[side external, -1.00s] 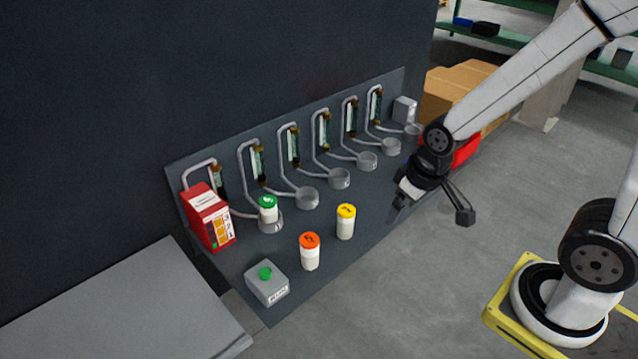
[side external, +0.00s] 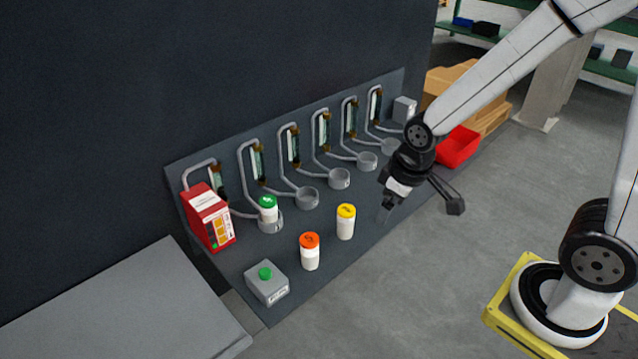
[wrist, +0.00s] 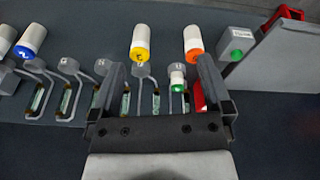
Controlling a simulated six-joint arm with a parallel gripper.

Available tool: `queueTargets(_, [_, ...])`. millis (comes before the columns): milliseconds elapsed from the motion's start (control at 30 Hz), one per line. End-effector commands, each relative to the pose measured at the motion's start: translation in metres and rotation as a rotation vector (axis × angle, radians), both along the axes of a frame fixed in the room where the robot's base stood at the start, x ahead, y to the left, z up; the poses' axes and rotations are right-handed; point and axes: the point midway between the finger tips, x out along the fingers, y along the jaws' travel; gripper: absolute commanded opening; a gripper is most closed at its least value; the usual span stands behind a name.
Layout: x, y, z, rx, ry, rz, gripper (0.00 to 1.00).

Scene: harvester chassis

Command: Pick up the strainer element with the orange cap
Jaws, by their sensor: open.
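The strainer element with the orange cap (side external: 310,252) is a white cylinder standing upright on the front part of the dark grey panel shelf (side external: 262,244). It also shows in the wrist view (wrist: 193,44), at the upper right, beyond the right finger. My gripper (side external: 384,214) is open and empty, above the shelf's front edge, to the right of the yellow-capped element (side external: 346,222) and apart from the orange-capped one. In the wrist view my gripper (wrist: 160,72) has its two fingers spread wide, with the yellow-capped element (wrist: 142,43) beyond them.
A green-capped element (side external: 268,209) sits in a ring holder. Several empty ring holders line the panel. A red box (side external: 208,217) and a grey button box (side external: 267,284) stand at the left. A blue-capped element (wrist: 31,41) shows only in the wrist view. A red bin (side external: 458,147) is behind my gripper.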

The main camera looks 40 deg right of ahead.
Motion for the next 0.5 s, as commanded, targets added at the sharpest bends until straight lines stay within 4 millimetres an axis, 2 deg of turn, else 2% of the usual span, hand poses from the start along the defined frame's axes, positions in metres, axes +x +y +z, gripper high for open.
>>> queueTargets(500, [0.083,0.045,-0.039,-0.114,0.099,0.808,1.0])
